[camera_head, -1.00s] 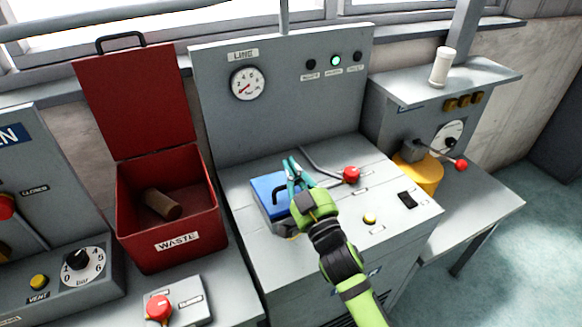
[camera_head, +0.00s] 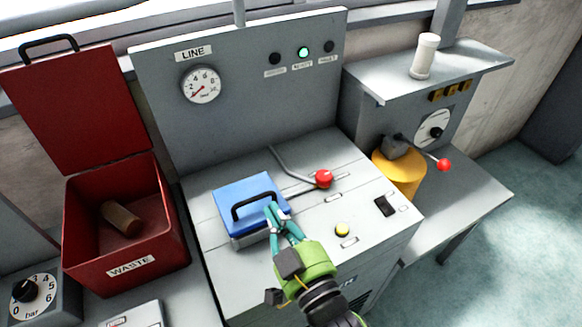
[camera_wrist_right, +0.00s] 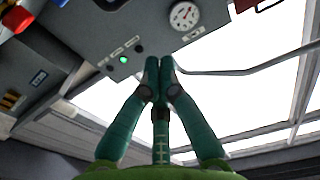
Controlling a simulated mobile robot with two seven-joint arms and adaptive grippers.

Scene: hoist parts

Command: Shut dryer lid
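A blue lid (camera_head: 250,192) with a black handle lies flat, or nearly so, on a low grey box (camera_head: 250,238) on the console top. I cannot tell whether it is fully seated. My right gripper (camera_head: 274,209) is at the lid's front right corner, beside the handle, its teal fingers over the lid's edge; I cannot tell whether they touch it. In the right wrist view its fingertips (camera_wrist_right: 160,64) meet with nothing visible between them. My left gripper is out of view.
A red-knobbed lever (camera_head: 323,179) stands close to the lid's right, with a yellow button (camera_head: 342,229) in front. The open red waste bin (camera_head: 160,240) stands left, holding a brown cylinder (camera_head: 122,218). A yellow cylinder (camera_head: 400,174) stands right.

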